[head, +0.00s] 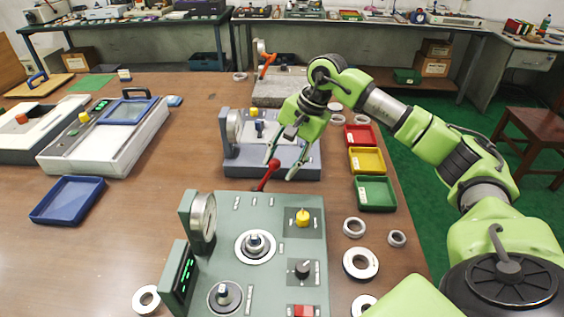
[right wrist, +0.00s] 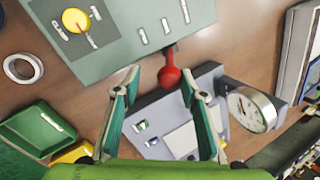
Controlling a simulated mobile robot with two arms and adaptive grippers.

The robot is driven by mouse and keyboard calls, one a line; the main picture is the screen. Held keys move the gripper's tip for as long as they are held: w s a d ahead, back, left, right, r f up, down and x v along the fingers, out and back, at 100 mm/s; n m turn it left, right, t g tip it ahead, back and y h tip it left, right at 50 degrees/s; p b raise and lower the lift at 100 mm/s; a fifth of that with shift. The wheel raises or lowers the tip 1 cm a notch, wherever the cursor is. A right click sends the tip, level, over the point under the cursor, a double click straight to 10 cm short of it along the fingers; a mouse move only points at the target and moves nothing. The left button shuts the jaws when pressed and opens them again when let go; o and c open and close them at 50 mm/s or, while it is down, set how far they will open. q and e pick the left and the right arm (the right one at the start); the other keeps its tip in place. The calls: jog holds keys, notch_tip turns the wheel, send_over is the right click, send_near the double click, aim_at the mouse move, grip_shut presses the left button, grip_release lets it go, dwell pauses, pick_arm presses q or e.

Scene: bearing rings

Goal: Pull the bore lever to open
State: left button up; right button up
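The bore lever (head: 267,176) is a red lever with a round knob at the back edge of the green gauge machine (head: 228,212). In the right wrist view its red knob (right wrist: 169,77) shows between my fingertips, with a gap on both sides. My right gripper (head: 282,165) is open and empty, its green fingers pointing down at the lever; it also shows in the right wrist view (right wrist: 163,80). Whether the fingers are low enough to surround the knob is hard to tell. My left gripper is in neither view.
A grey gauge machine (head: 245,165) stands just behind the lever. Red (head: 360,137), yellow (head: 367,160) and green (head: 376,193) trays line the right edge. Metal rings (head: 361,264) lie right of the green machine. The table left of it is mostly clear, with a blue tray (head: 67,200).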

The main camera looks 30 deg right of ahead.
jog(key=v, duration=1.2)
